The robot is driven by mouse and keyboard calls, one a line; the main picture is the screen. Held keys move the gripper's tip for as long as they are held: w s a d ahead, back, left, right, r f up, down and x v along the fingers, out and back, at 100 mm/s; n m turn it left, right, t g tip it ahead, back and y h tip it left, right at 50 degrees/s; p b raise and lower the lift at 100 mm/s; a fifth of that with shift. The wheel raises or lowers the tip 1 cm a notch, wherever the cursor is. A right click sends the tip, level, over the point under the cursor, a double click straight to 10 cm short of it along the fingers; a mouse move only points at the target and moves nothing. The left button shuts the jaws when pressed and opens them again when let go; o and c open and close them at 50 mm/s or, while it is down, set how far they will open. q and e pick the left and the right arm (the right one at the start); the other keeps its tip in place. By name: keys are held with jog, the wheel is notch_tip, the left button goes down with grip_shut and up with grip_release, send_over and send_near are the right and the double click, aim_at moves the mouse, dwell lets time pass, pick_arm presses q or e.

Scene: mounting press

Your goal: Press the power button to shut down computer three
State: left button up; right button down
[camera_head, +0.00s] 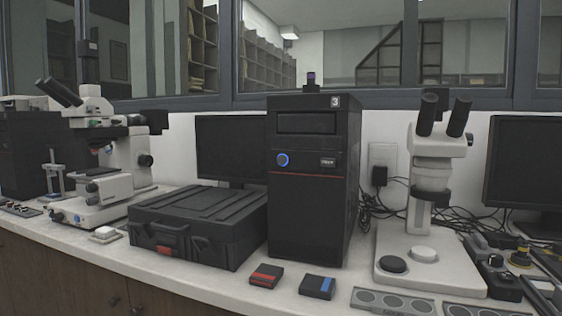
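Computer three (311,215) is a black tower with a white "3" label at its top right front corner. It stands upright on the white bench in the middle of the camera_head view. Its round power button (282,160) is on the upper left of the front face and shows a blue glow. A small badge or panel (328,163) is to the right of the button. Neither of my grippers is in view.
A black case (198,222) lies left of the tower, with a microscope (105,160) beyond it. A second microscope (430,185) stands right. Small red-marked (266,275) and blue-marked (317,286) boxes lie in front of the tower. Monitors stand behind. Cables lie at right.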

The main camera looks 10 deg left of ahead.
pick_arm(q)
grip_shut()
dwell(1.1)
